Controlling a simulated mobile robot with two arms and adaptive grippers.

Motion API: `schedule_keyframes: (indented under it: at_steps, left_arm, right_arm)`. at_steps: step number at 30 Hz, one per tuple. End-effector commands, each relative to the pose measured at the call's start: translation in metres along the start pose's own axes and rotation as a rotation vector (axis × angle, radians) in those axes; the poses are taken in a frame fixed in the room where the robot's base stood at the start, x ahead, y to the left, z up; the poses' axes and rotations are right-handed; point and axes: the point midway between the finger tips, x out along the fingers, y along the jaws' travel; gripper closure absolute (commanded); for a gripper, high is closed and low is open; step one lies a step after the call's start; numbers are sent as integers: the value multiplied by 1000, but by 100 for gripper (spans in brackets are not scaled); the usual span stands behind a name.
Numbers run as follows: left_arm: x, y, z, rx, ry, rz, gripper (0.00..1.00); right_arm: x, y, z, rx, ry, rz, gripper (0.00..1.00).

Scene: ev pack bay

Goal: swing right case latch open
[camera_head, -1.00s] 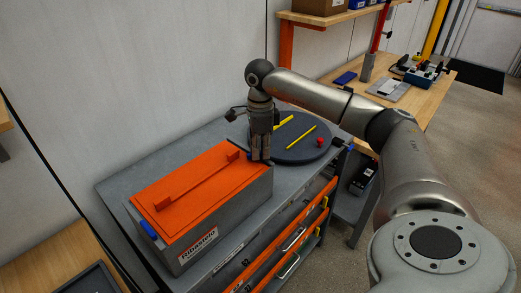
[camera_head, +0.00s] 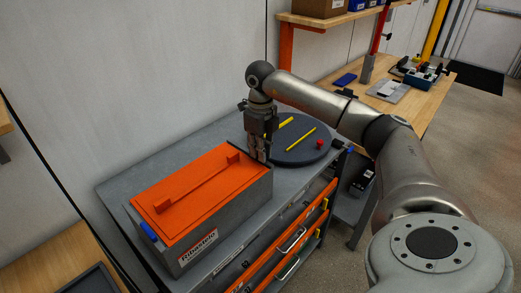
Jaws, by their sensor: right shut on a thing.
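The grey case (camera_head: 228,208) with an orange lid (camera_head: 200,191) and a raised orange handle bar sits on top of the grey tool cabinet. The lid lies flat and closed. A blue latch (camera_head: 148,232) shows at the case's left end. My right gripper (camera_head: 261,158) points down at the far right end of the case and is shut on the right case latch, which its fingers hide. I cannot tell the latch's angle. My left gripper is not in view.
A dark round tray (camera_head: 285,157) with yellow sticks and a red piece (camera_head: 320,144) lies right behind my gripper. The wall stands close behind the cabinet (camera_head: 118,185). A wooden bench (camera_head: 425,112) with tools is at the back right.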

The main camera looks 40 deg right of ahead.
Motion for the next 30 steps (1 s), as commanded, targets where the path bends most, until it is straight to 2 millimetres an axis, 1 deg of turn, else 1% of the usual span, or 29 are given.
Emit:
schedule_keyframes:
  at_steps: [9, 22, 23, 27, 28, 30]
  left_arm:
    - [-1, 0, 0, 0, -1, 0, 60]
    - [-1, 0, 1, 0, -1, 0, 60]
    - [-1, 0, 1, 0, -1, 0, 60]
    - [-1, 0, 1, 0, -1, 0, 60]
    - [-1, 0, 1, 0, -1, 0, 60]
    - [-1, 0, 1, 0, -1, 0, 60]
  right_arm:
    - [-2, -1, 1, 84, -4, -1, 100]
    - [-2, -2, 1, 94, -4, -1, 100]
    - [-2, -2, 1, 94, -4, -1, 87]
    - [-1, -1, 0, 93, -3, -1, 69]
    - [-1, -1, 0, 93, -3, -1, 67]
    - [-1, -1, 0, 92, -2, -1, 67]
